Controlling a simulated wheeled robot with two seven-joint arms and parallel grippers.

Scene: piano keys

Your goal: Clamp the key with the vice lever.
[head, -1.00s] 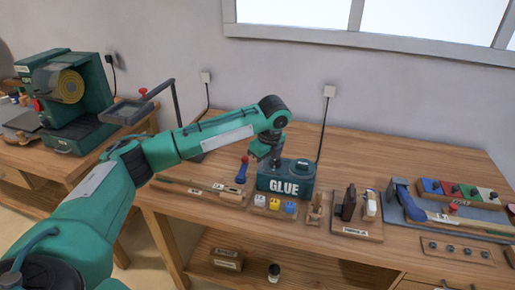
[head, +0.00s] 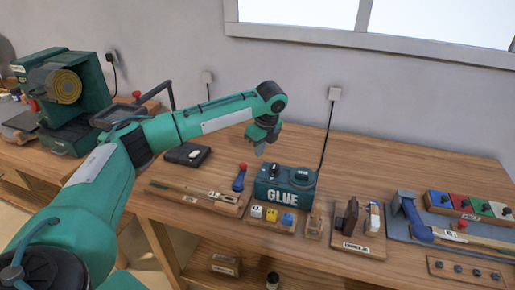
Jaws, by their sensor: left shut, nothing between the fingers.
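A pale wooden key-like strip (head: 480,239) lies on a grey mat at the right, beside a blue lever-like piece (head: 414,218) with a grey block at its top. I cannot tell for sure that these are the key and the vice lever. Another long wooden strip (head: 185,189) lies on a board at the left, with a small upright blue handle (head: 239,178) at its right end. My left gripper (head: 260,151) is shut and empty, pointing down above the table, behind and left of the glue box. My right gripper is not in view.
The green glue box (head: 283,189) stands mid-table, with small coloured blocks (head: 271,215) in front. A wooden stand (head: 350,228) is to its right. Coloured bins (head: 468,204) stand at the far right. A black pad (head: 186,154) lies at the left. The back middle is clear.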

